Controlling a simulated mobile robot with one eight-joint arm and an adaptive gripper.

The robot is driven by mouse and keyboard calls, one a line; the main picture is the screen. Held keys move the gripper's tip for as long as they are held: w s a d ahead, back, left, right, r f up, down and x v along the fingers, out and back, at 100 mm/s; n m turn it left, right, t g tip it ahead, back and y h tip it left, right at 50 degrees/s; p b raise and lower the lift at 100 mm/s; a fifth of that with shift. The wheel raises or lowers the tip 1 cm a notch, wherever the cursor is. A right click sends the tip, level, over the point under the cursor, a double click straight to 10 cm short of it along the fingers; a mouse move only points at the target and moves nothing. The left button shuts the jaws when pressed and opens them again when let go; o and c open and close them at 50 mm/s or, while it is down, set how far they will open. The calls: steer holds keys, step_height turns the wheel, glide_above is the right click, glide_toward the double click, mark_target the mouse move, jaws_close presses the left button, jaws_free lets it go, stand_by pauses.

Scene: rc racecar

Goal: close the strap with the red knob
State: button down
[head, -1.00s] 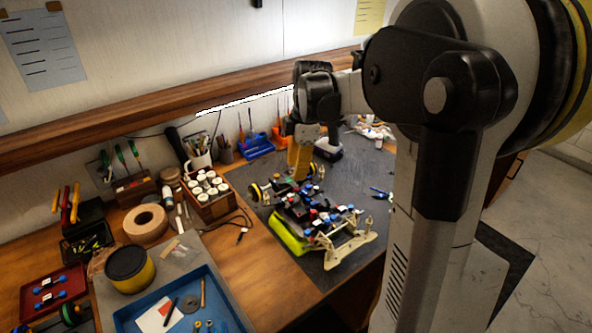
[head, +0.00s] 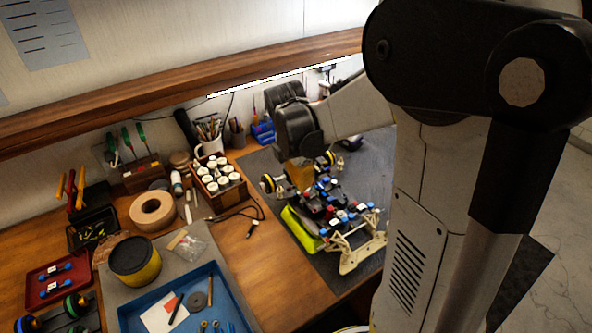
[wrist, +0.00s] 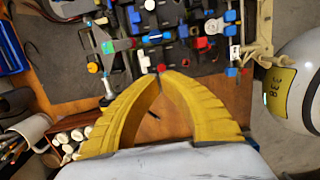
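The racecar chassis (head: 335,212) lies on the dark mat, with several red, blue and white pieces on top. In the wrist view the chassis (wrist: 170,55) fills the top middle. I cannot tell which one belongs to the strap, or whether the strap is open. My gripper (wrist: 160,74) has yellow fingers with the tips together and nothing seen between them. In the head view my gripper (head: 300,178) is over the far end of the chassis, partly hidden by my wrist.
A lime-green car body piece (head: 300,230) lies beside the chassis. A wooden box of white-capped jars (head: 218,180), a tape roll (head: 153,211) and a blue tray (head: 225,290) stand to the left. A white helmet-like object (wrist: 295,85) is at right in the wrist view.

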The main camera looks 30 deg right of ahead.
mark_target(305, 193)
steer(key=shift+w+d+f+b, duration=0.1)
steer(key=shift+d+f+b, duration=0.1)
steer(key=shift+f, duration=0.65)
steer(key=shift+d+f+b, duration=0.1)
steer(key=shift+f+b, duration=0.05)
steer(key=shift+f, duration=0.7)
steer(key=shift+d+f+b, duration=0.3)
steer(key=shift+f+b, duration=0.3)
steer(key=shift+r, duration=0.15)
steer(key=shift+a, duration=0.1)
